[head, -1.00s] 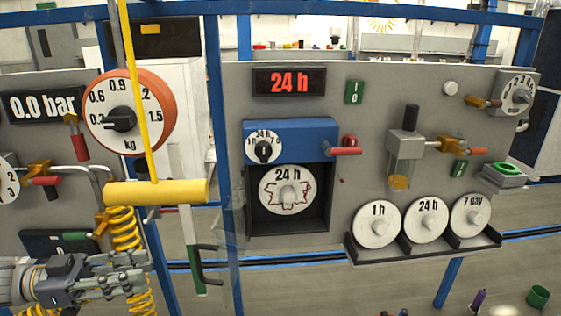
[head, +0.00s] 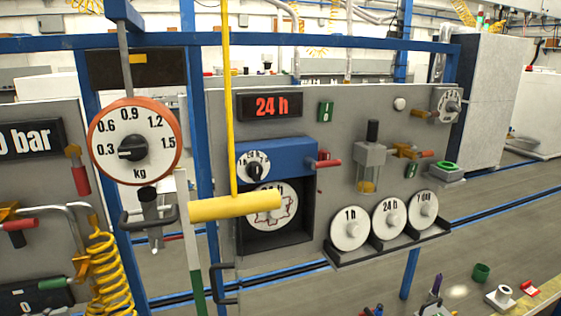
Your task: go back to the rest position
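Neither of my grippers shows in the head view now, so I cannot see whether they are open or shut. The charging station fills the view. Its display (head: 272,106) reads 24 h, and a blue recorder unit (head: 281,159) with a white dial sits below it. A round orange-rimmed kg scale dial (head: 133,140) hangs at the left. A yellow horizontal bar (head: 234,207) hangs from a yellow rod in front of the panel.
Three white discs labelled 1 h, 24 h and 7 day stand in a dark rack (head: 388,245). A coiled yellow hose (head: 110,276) hangs at the lower left. Open floor shows at the right.

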